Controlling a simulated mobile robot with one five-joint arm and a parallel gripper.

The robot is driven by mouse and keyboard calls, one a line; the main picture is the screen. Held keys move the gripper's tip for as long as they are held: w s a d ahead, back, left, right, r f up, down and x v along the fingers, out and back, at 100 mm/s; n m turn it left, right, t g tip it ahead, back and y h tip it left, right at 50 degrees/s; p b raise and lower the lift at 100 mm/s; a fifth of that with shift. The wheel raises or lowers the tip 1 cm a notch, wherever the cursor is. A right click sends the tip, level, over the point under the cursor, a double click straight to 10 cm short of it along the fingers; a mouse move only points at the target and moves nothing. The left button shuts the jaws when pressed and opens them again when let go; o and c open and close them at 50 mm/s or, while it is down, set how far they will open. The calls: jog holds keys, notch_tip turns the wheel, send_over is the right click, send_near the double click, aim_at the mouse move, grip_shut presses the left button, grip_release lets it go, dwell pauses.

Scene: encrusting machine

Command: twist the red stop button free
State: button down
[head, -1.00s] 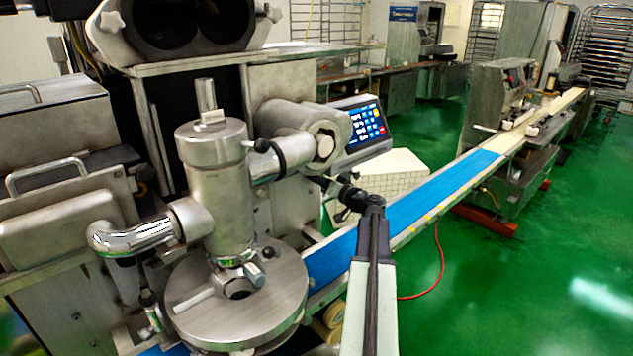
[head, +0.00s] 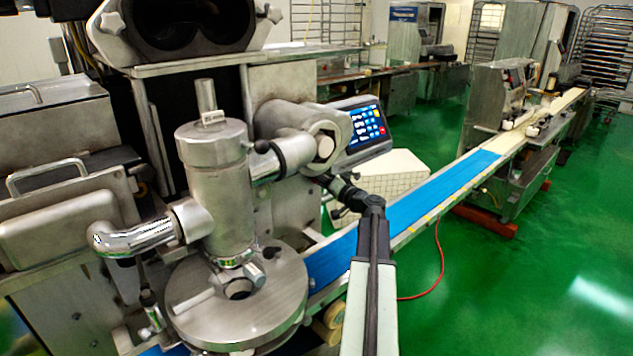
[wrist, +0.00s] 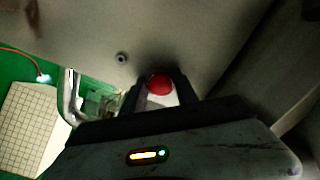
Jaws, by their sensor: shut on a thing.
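The red stop button (wrist: 159,85) shows in the wrist view as a round red knob on a pale metal panel (wrist: 200,40). My gripper (wrist: 161,88) has its two dark fingers on either side of the button and is shut on it. In the head view the button is hidden. There my arm reaches forward to the machine's side, and my gripper (head: 318,180) is small and dark beside the steel housing, its fingertips hard to make out.
The steel encrusting machine (head: 215,190) with its round plate stands at the left. A control panel (head: 365,130) is above my arm. A blue conveyor belt (head: 430,200) runs away to the right. A white gridded box (head: 395,175) sits behind my arm. Green floor is open at the right.

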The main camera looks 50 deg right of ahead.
jog(key=shift+w+a, duration=0.1)
jog(key=c, duration=0.9)
grip_release()
jog(key=shift+w, duration=0.1)
jog(key=shift+c, duration=0.2)
jog(key=s, duration=0.8)
jog(key=shift+a, duration=0.25)
jog(key=shift+f, duration=0.1)
